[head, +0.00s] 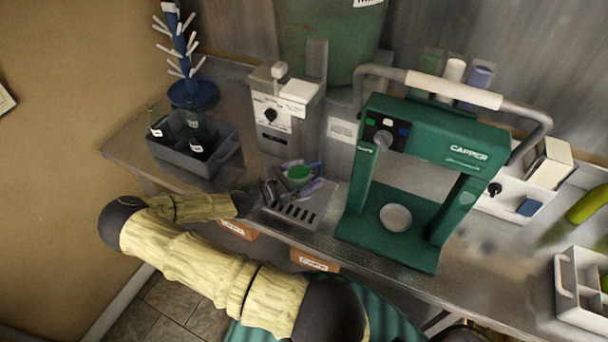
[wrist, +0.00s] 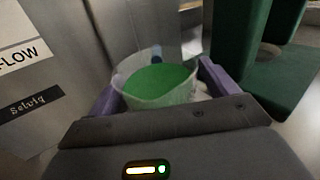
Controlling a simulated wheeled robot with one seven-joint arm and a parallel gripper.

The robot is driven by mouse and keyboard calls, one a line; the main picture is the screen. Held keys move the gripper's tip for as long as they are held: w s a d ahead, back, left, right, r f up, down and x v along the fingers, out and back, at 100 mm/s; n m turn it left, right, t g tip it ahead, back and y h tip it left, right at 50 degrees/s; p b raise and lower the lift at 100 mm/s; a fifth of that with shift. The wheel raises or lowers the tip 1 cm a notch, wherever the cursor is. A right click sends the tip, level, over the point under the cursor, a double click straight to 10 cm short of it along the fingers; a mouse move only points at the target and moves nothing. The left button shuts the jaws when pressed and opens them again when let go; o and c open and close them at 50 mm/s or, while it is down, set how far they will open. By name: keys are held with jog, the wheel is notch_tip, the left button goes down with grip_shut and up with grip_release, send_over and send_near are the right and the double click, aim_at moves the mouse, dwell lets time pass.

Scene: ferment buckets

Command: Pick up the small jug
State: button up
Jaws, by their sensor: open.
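The small jug (head: 299,173) holds something green and stands by the drip grate (head: 293,212) in front of the white dispenser. In the wrist view the jug (wrist: 156,83) is a clear, round vessel with a green surface inside. My gripper (head: 296,188) is at the jug, with its two purple fingers on either side of it. In the wrist view the fingers of my gripper (wrist: 158,82) flank the jug left and right. The gripper is open, and whether either finger touches the jug cannot be told. The jug's lower part is hidden by my gripper.
The green capper (head: 425,155) stands close to the right of the jug. The white dispenser (head: 285,112) is behind it. A grey crate with dark bottles (head: 205,165) and a blue bottle tree (head: 190,90) are at the left. A white divided caddy (head: 572,310) is at far right.

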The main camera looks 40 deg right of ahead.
jog(key=shift+d, duration=0.2)
jog(key=shift+c, duration=0.5)
jog(key=c, duration=1.2)
jog(key=shift+s, duration=0.1)
jog(key=shift+c, duration=0.2)
jog(key=shift+a+r+b, duration=0.1)
jog(key=shift+r+b, duration=0.1)
jog(key=shift+b, duration=0.2)
notch_tip(320, 180, up, 6)
jog(key=b, duration=0.1)
jog(key=s+a+b, duration=0.1)
jog(key=s+a, duration=0.2)
jog(key=a, duration=0.6)
jog(key=s+a+b, duration=0.2)
jog(key=s+a, duration=0.2)
jog(key=a, duration=0.5)
jog(key=shift+s+a+r, duration=0.2)
jog(key=shift+s+r, duration=0.1)
